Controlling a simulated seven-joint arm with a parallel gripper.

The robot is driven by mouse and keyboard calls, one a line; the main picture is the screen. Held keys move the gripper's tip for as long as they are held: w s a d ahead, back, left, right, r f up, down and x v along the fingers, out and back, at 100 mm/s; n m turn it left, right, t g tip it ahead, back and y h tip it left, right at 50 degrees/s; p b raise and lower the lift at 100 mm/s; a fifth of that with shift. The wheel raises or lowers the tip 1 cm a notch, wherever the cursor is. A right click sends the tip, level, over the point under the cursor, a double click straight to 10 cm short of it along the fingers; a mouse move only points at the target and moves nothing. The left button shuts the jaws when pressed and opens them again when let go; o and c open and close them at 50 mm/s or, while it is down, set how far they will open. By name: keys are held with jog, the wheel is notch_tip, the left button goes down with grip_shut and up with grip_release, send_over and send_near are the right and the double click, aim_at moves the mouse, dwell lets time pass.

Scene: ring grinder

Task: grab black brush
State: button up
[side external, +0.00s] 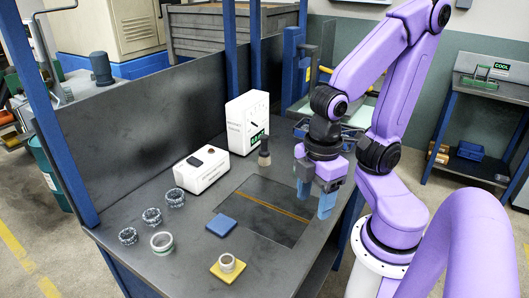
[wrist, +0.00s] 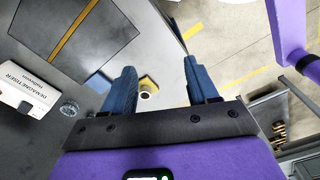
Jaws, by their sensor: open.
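The black brush (side external: 264,153) stands upright on the grey bench, with a dark handle and a lighter brown lower end. It is in front of the white box with a dial, left of my gripper. My gripper (side external: 314,200) hangs over the right part of the bench with its blue fingers pointing down, apart and empty. In the wrist view the gripper (wrist: 159,75) also shows open, with nothing held between the fingers. I cannot make out the brush in the wrist view.
A white demagnetiser box (side external: 201,170) and the white dial box (side external: 247,122) stand near the brush. A blue pad (side external: 221,225), a yellow pad (side external: 215,272) bearing a ring, and several loose rings lie at the front left. A dark panel (side external: 280,228) lies in the bench top.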

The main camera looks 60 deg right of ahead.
jog(key=w+d+f+h, duration=0.2)
jog(key=w+h, duration=0.3)
jog(key=w, duration=0.6)
jog(key=n+g+h, duration=0.2)
jog(key=n+h, duration=0.2)
jog(key=h, duration=0.9)
send_near(262, 150)
jog(key=shift+d+r, duration=0.1)
jog(key=shift+d, duration=0.85)
jog(key=d, duration=0.6)
jog(key=shift+s+d, duration=0.1)
jog(key=shift+s, duration=0.3)
jog(key=shift+s+d+r, duration=0.1)
jog(key=shift+s+d, duration=0.05)
jog(key=shift+d, duration=1.15)
jog(key=shift+s+d, duration=0.1)
jog(key=shift+d, duration=1.2)
